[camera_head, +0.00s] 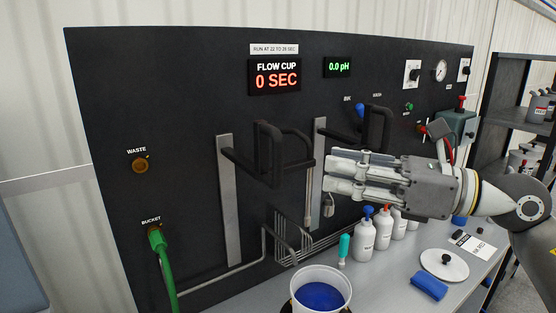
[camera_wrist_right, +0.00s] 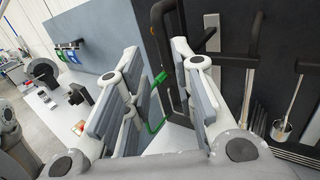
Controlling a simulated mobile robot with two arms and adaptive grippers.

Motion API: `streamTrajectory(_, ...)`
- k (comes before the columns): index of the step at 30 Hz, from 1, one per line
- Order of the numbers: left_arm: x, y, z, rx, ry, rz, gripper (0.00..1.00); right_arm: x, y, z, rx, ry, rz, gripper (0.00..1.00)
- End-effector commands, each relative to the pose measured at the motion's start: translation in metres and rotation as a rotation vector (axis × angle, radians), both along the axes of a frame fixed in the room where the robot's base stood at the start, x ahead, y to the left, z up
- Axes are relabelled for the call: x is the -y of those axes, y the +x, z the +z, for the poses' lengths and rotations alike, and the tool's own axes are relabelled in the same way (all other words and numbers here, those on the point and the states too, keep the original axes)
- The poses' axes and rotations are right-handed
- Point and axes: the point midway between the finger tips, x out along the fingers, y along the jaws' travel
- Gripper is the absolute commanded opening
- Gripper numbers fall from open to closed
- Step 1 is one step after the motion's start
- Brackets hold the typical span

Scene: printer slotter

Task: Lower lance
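A black lance handle (camera_head: 268,152) stands out from the left grey vertical rail (camera_head: 229,200) on the dark panel. A second black handle (camera_head: 376,128) sits on the right rail (camera_head: 318,135). My right gripper (camera_head: 332,171) is open and empty, pointing left in front of the panel, just right of the left handle. In the right wrist view my gripper (camera_wrist_right: 155,60) has its fingers spread, with a black handle (camera_wrist_right: 158,45) behind the right finger; I see no clear contact. Thin metal tubes (camera_head: 311,185) hang beside the handles. My left gripper is not in view.
A white bucket with blue liquid (camera_head: 321,292) stands below on the grey bench. Several white bottles (camera_head: 366,238), a teal-handled tool (camera_head: 344,250), a round lid (camera_head: 444,265) and a blue object (camera_head: 429,287) lie to the right. A green hose (camera_head: 164,265) hangs at left.

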Motion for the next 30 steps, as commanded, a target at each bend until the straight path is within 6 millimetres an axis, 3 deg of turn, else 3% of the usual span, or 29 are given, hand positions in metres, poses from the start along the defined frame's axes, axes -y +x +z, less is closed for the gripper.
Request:
streamTrajectory(5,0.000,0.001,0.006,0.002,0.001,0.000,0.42,-0.005,0.005,0.000,0.013,-0.043,-0.011,0.25)
streamTrajectory(21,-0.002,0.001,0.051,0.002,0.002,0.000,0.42,-0.088,0.039,0.002,0.010,-0.038,-0.009,0.25)
streamTrajectory(30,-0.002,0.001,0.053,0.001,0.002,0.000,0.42,-0.098,0.043,-0.002,0.012,-0.039,-0.010,0.25)
